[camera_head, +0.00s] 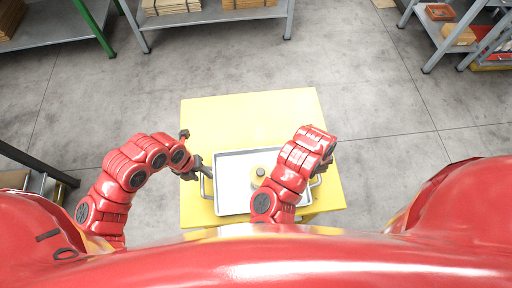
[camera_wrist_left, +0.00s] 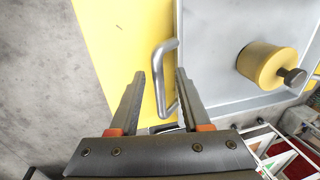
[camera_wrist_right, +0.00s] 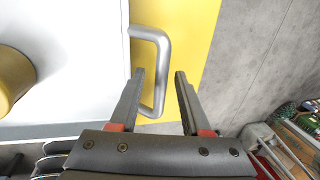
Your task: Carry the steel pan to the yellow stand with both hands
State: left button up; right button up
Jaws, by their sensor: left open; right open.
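The steel pan (camera_head: 235,200) sits on the yellow stand (camera_head: 220,115), near its front edge. A yellow round piece with a dark knob (camera_wrist_left: 268,66) is in the pan; it also shows at the left of the right wrist view (camera_wrist_right: 12,78). My left gripper (camera_wrist_left: 158,78) is open, with the pan's left handle (camera_wrist_left: 160,75) between or just above its fingers. In the head view my right arm hides part of the pan.
Grey shelves with boxes (camera_head: 172,6) stand at the back left. Another rack (camera_head: 440,40) stands at the back right. A dark frame (camera_head: 40,165) is at the left. The back of the stand's top is bare, and grey floor is open around it.

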jog(key=shift+r, duration=0.15)
pick_arm(q)
notch_tip(320, 180, up, 10)
jog(key=a, duration=0.2)
jog(key=shift+r, duration=0.15)
pick_arm(e)
jog(key=v, duration=1.1)
jog(key=shift+r, duration=0.3)
jog(key=shift+a, duration=0.1)
